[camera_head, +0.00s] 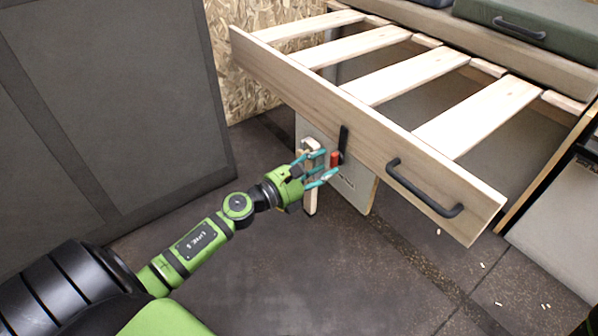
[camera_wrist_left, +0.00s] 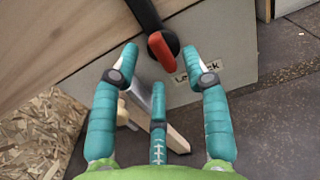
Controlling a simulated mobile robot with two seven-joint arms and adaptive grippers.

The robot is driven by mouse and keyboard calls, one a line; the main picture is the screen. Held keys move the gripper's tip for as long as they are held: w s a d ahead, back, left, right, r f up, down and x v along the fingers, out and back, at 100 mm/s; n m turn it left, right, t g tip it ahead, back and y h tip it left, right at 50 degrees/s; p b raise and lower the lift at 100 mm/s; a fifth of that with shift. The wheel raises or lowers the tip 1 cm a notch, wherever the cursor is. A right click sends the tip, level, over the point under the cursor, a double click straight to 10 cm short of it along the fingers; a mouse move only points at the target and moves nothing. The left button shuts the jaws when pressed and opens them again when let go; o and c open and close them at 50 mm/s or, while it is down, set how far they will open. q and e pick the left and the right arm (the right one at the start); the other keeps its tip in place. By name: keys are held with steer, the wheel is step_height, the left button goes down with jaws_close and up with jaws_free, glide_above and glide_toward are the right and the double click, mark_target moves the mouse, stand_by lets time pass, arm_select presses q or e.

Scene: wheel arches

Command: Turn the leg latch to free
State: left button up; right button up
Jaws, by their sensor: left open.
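The leg latch shows in the head view as a red lever (camera_head: 334,159) by a black bar (camera_head: 343,138) at the front panel of the slatted frame (camera_head: 300,87). In the left wrist view the red lever (camera_wrist_left: 161,51) hangs from a round black pivot, tilted slightly, its lower end toward the right. My left gripper (camera_head: 328,166) is open, its teal fingers around the lever. In the wrist view the gripper (camera_wrist_left: 160,60) has fingertips left and right of the lever and a third below; I see no clear contact. A label (camera_wrist_left: 200,70) is partly covered by a finger.
A wooden leg (camera_head: 310,196) stands beside the pale panel (camera_head: 358,185) under the frame. A black handle (camera_head: 425,190) sticks out from the front panel. A grey panel (camera_head: 110,100) stands at the left. The dark floor (camera_head: 300,270) in front is mostly clear.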

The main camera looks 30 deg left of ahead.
arm_select(q)
steer(key=v, duration=1)
steer(key=shift+s, duration=0.15)
